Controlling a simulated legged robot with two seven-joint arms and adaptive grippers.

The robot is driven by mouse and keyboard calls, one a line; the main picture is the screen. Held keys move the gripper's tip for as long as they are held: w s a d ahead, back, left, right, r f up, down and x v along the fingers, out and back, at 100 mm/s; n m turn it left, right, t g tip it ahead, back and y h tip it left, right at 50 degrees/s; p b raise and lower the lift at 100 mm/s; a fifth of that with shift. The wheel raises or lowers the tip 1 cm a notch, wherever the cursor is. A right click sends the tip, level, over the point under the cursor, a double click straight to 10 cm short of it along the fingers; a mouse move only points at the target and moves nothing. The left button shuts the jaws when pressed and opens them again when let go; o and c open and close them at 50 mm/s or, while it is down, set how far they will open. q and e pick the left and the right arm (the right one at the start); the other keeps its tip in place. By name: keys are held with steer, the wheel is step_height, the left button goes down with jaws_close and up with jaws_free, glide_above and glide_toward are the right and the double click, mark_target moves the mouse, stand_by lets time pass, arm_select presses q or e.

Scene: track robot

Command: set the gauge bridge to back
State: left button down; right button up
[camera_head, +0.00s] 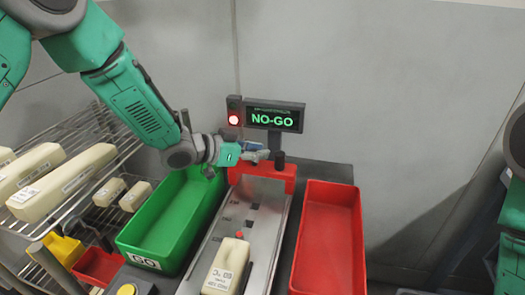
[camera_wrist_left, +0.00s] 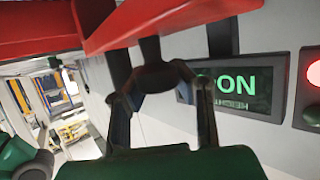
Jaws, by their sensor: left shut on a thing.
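The red gauge bridge (camera_head: 262,172) spans the far end of the metal track (camera_head: 240,228), close to the display. A black knob (camera_head: 279,160) stands up from its top. My left gripper (camera_head: 264,156) reaches in from the left at the top of the bridge. In the left wrist view, the left gripper (camera_wrist_left: 160,78) has its fingers around a dark knob (camera_wrist_left: 154,74) beside the red bridge (camera_wrist_left: 175,22), shut on it. A cream container (camera_head: 227,266) stands on the near part of the track. My right gripper is out of view.
A green GO bin (camera_head: 170,212) lies left of the track and a red bin (camera_head: 330,238) lies right of it. The display (camera_head: 273,117) reads NO-GO beside a lit red lamp (camera_head: 234,120). A wire rack (camera_head: 85,140) with cream containers stands at left.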

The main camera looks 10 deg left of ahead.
arm_select(q)
steer(key=c, duration=1.3)
jaws_free()
steer(key=shift+a+f, duration=0.25)
steer(key=shift+a, duration=0.3)
steer(key=shift+o, duration=0.6)
steer(key=shift+w+a, duration=0.1)
steer(key=shift+a, duration=0.35)
steer(key=shift+d+r, duration=0.15)
steer(key=shift+d, duration=0.45)
steer(key=shift+s+r, duration=0.15)
steer(key=shift+s, duration=0.1)
steer(key=v, duration=1.1)
steer(key=shift+a, duration=0.35)
